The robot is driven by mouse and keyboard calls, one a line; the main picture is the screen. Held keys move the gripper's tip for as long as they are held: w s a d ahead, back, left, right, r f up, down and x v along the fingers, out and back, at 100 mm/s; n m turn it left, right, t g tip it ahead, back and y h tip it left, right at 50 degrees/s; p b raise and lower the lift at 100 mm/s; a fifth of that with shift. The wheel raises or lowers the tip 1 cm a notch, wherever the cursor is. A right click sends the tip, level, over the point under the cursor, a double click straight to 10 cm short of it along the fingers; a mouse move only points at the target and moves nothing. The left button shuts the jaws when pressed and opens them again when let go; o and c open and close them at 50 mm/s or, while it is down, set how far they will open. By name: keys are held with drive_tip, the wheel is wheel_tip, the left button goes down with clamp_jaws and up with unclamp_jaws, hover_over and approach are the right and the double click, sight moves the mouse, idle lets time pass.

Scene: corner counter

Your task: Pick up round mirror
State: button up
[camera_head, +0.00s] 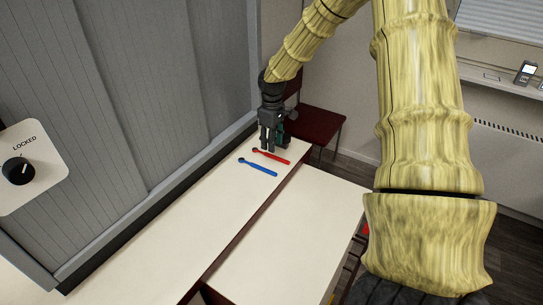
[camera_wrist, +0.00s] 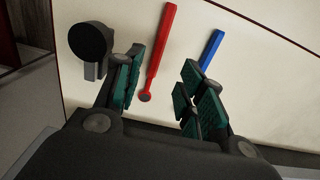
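A dark round disc on a short grey stand, which looks like the round mirror (camera_wrist: 91,42), is at the upper left in the wrist view, just outside my left finger. In the head view I cannot make it out clearly; my gripper (camera_head: 271,144) seems to cover that spot at the far end of the counter. My gripper also shows in the wrist view (camera_wrist: 163,88), with its green-padded fingers apart and nothing held. A red long-handled tool (camera_wrist: 158,50) lies on the counter, seen between the fingers.
A blue long-handled tool (camera_head: 258,167) lies beside the red one (camera_head: 271,157) on the pale counter (camera_head: 150,230). A grey shutter wall (camera_head: 160,80) runs along the left side. A dark red chair (camera_head: 318,124) stands beyond the counter's far end. The near counter is clear.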

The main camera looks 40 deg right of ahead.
sight(273, 155)
drive_tip(key=shift+f+p, duration=0.4)
drive_tip(key=shift+f, duration=0.3)
drive_tip(key=f, duration=0.1)
drive_tip(key=f+p, duration=0.1)
drive_tip(key=shift+w+d+f, duration=0.1)
drive_tip(key=shift+d+f, duration=0.2)
drive_tip(key=shift+f+p, duration=0.3)
drive_tip(key=shift+f, duration=0.6)
clamp_jaws()
